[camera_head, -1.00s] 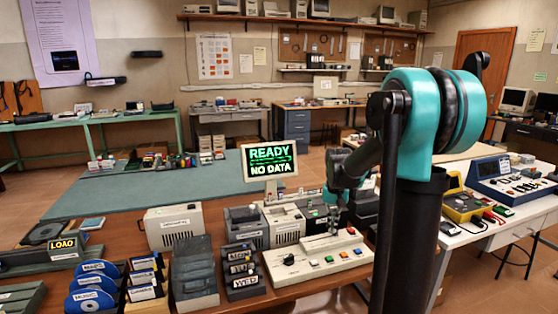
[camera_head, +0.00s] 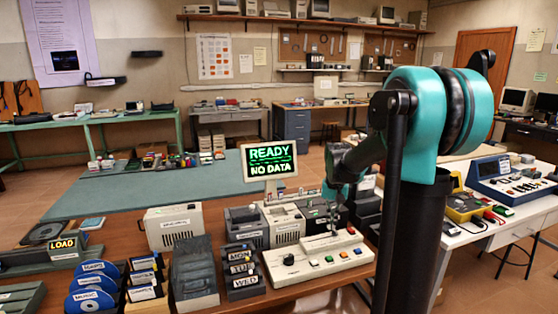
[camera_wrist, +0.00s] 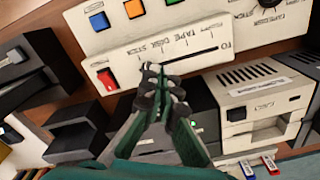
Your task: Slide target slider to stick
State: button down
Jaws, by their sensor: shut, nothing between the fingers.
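The cream console (camera_head: 325,262) stands on the wooden table, with a raised strip along its back. The wrist view shows this strip (camera_wrist: 205,65) upside down, with a dark slot (camera_wrist: 198,54) and the lettering TO, TAPE, DISK and one word partly covered, probably STICK. My gripper (camera_wrist: 152,69) is shut, with its fingertips at the left end of the visible slot, near that last word. The slider knob cannot be made out; the fingertips may hide it. My gripper (camera_head: 333,218) also shows over the console in the head view.
A red button (camera_wrist: 107,80) sits left of the fingertips. Orange (camera_wrist: 98,21) and green (camera_wrist: 133,8) buttons lie beyond the strip. A cream device (camera_wrist: 265,105) and dark boxes stand close around my gripper. A READY / NO DATA screen (camera_head: 270,160) stands behind.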

notch_tip(320, 180, up, 6)
jog(key=shift+f, duration=0.25)
dwell(0.4)
jog(key=s+f+n+t, duration=0.1)
jog(key=s+f+t, duration=0.1)
jog(key=s+f, duration=0.5)
jog(key=s+f+n+t, duration=0.1)
jog(key=s+f+t, duration=0.1)
jog(key=s+f, duration=0.6)
jog(key=s, duration=0.7)
jog(key=shift+s+d, duration=0.4)
jog(key=w+a+r+m+g, duration=0.1)
jog(key=w+r+g, duration=0.1)
jog(key=w+r, duration=0.75)
jog(key=w+r+m+g, duration=0.15)
jog(key=w+r, duration=0.45)
jog(key=w, duration=0.7)
jog(key=shift+n+g, duration=0.25)
jog(key=shift+w+a+f, duration=0.1)
jog(key=shift+a+f, duration=0.05)
jog(key=shift+f, duration=1.4)
jog(key=shift+w+a+f, duration=0.1)
jog(key=shift+f, duration=1.45)
jog(key=shift+d, duration=0.35)
